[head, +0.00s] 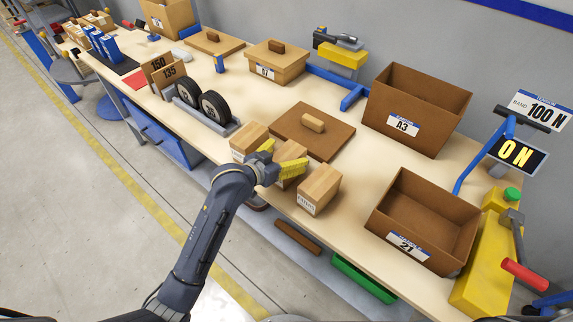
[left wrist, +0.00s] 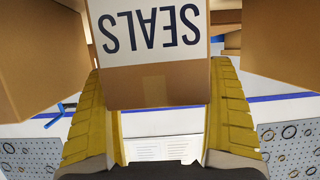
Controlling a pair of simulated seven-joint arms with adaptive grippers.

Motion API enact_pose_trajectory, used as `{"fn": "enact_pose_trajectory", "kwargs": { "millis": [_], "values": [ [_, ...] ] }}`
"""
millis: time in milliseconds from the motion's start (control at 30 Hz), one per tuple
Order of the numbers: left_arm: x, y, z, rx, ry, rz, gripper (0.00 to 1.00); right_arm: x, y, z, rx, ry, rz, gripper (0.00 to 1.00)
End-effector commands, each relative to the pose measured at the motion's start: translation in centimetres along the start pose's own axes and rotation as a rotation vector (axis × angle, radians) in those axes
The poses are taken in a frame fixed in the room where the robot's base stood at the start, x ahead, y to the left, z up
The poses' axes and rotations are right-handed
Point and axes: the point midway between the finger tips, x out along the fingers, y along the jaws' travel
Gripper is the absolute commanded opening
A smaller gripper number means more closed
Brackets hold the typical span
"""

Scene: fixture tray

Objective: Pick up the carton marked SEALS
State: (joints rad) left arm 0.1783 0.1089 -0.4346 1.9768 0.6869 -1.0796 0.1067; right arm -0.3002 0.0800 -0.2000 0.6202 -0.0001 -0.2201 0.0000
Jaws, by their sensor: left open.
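The carton marked SEALS (left wrist: 155,50) fills the upper middle of the left wrist view, its white label upside down there. In the head view it appears to be the middle carton (head: 293,152) of three at the table's front edge, partly hidden by my gripper. My left gripper (head: 279,158) is open. Its yellow fingers stand on either side of the carton's lower part in the left wrist view (left wrist: 162,95); whether they touch it I cannot tell. My right gripper is not in view.
One carton (head: 249,137) stands close on the left and another (head: 319,190) close on the right. A brown board with a wooden handle (head: 312,135) lies behind. Open boxes marked A3 (head: 415,105) and 21 (head: 420,222) stand to the right. Black wheels (head: 205,102) sit in a rack at left.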

Motion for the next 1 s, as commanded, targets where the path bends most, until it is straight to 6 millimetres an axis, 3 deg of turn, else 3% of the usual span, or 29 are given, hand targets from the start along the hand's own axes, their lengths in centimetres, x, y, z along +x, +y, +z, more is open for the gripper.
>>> {"fn": "enact_pose_trajectory", "kwargs": {
  "millis": [267,867,1000],
  "values": [
    [0.12,-0.04,-0.01,0.001,0.0,-0.001,0.89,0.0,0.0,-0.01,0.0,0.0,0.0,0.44],
    [0.11,-0.04,0.02,0.001,0.0,-0.001,0.19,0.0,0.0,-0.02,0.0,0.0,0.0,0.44],
    [0.1,-0.04,-0.07,0.001,0.001,-0.001,0.19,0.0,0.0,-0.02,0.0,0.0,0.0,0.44]
  ]
}}
